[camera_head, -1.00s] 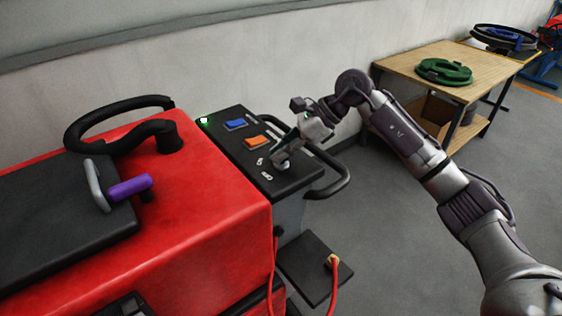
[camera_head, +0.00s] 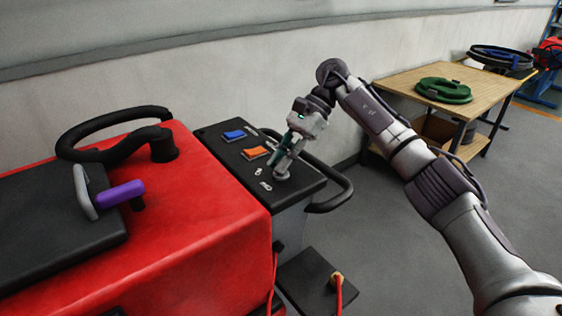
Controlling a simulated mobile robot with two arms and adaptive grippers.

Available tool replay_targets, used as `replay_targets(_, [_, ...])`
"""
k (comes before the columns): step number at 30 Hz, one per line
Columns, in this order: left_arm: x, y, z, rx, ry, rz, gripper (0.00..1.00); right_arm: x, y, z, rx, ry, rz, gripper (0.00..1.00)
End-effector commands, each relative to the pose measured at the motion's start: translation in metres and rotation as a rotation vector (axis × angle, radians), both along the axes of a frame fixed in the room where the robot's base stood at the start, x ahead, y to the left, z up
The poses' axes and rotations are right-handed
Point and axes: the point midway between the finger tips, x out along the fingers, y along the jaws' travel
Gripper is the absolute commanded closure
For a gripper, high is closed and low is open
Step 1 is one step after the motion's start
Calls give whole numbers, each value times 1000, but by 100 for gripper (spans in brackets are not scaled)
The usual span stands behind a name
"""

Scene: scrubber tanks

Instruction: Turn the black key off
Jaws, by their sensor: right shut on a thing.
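My right gripper (camera_head: 281,167) points down at the right part of the black control panel (camera_head: 222,150) on the red scrubber machine. Its fingers are shut at a grey round key switch (camera_head: 281,175) on the panel. The black key is too small and too covered by the fingers to make out clearly; the fingers appear to hold it. A small indicator light (camera_head: 201,133) at the panel's left corner shows no green glow. My left gripper is not in view.
A blue switch (camera_head: 234,135) and an orange switch (camera_head: 255,153) lie left of the gripper. A black handle bar (camera_head: 335,196) curves around the panel's right side. A purple-gripped lever (camera_head: 120,193) stands on the red machine (camera_head: 200,210). A wooden table (camera_head: 445,88) stands at the back right.

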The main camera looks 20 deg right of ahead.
Motion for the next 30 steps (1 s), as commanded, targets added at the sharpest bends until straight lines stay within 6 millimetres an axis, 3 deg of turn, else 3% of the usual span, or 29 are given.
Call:
replay_targets(12, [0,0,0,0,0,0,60,0,0,1,0,-3,6,100])
replay_targets(13, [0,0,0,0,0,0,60,0,0,1,0,-3,6,82])
replay_targets(17, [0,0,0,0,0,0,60,0,0,1,0,-3,6,61])
replay_targets(26, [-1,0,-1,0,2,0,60,1,-1,1,0,-2,6,61])
replay_targets(30, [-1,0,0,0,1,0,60,4,-10,12,0,-3,4,61])
